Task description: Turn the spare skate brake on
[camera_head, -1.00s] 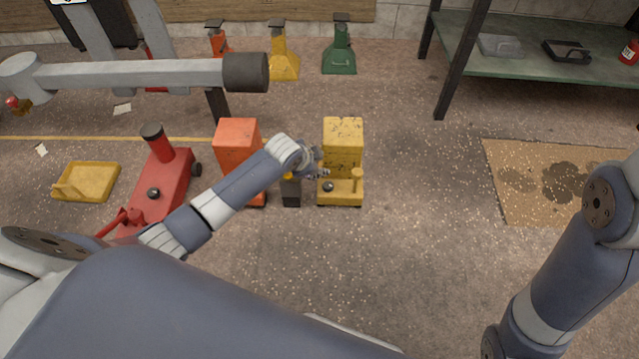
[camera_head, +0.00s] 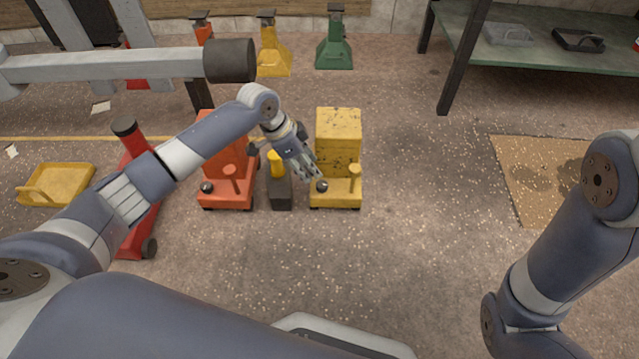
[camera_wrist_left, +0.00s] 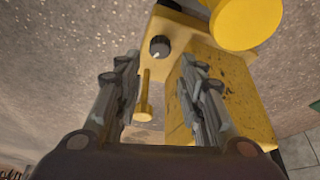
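A yellow boxy skate (camera_head: 338,130) stands upright on the floor, with a black knob (camera_head: 322,186) and a yellow peg (camera_head: 355,184) on its low front deck. An orange skate (camera_head: 228,190) of the same form stands to its left, with a black knob (camera_head: 207,187). No label shows which is the spare. My left gripper (camera_head: 312,176) is just above the yellow skate's black knob. In the left wrist view its fingers (camera_wrist_left: 158,66) are apart and empty; the knob (camera_wrist_left: 160,46), with a white mark, appears between and beyond their tips. My right gripper is out of view.
A dark post with a yellow top (camera_head: 280,185) stands between the skates. A red jack (camera_head: 135,225) and a yellow tray (camera_head: 57,184) are at left. Several stands, including a green one (camera_head: 334,48), line the back. Floor right of the yellow skate is clear.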

